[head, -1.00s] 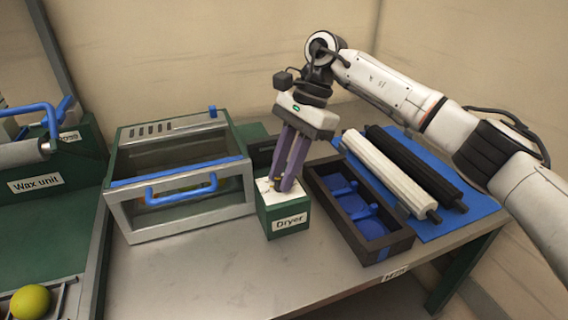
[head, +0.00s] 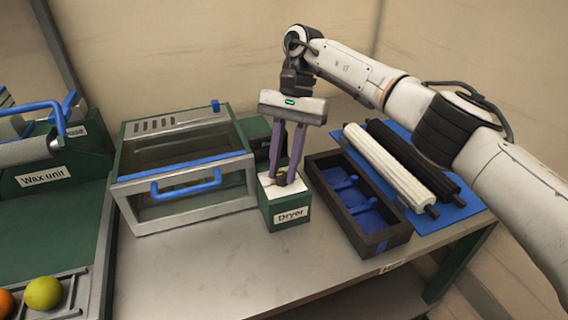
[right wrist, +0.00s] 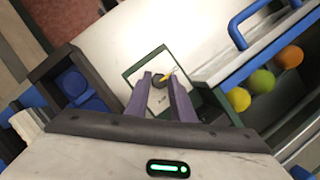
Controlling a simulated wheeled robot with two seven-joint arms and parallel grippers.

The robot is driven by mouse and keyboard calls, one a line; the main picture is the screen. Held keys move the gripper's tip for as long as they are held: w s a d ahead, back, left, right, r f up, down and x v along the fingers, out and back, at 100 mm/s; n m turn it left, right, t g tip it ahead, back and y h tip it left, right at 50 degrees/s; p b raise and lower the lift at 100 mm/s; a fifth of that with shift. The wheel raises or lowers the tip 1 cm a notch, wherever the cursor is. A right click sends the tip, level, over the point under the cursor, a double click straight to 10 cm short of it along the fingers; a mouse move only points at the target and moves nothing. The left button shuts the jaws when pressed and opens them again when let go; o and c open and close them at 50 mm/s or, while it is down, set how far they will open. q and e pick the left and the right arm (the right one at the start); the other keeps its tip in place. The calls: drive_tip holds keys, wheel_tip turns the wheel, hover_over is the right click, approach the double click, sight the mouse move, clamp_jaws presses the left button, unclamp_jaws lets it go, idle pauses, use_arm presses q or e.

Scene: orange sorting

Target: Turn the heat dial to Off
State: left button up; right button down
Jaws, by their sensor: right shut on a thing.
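The heat dial (right wrist: 159,82) is a small dark knob with a yellow pointer (right wrist: 168,76), on the white top of the green Dryer control box (head: 287,214). My right gripper (head: 281,181) points down at this box, its purple fingers on either side of the dial. In the right wrist view the fingertips (right wrist: 160,83) close around the knob. In the head view the fingers mostly hide the dial. Small marks on the box's top are too small to read. My left gripper is not in view.
The dryer (head: 185,205), with a blue handle, stands left of the box; several fruits show inside it in the wrist view. A dark tray (head: 396,240) with blue compartments is close on the right, then rollers on a blue mat (head: 457,213). The front table is clear.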

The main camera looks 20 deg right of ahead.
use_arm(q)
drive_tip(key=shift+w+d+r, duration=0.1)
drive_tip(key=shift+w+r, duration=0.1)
use_arm(e)
drive_tip(key=c, duration=1.5)
unclamp_jaws()
drive_tip(key=shift+c, duration=0.2)
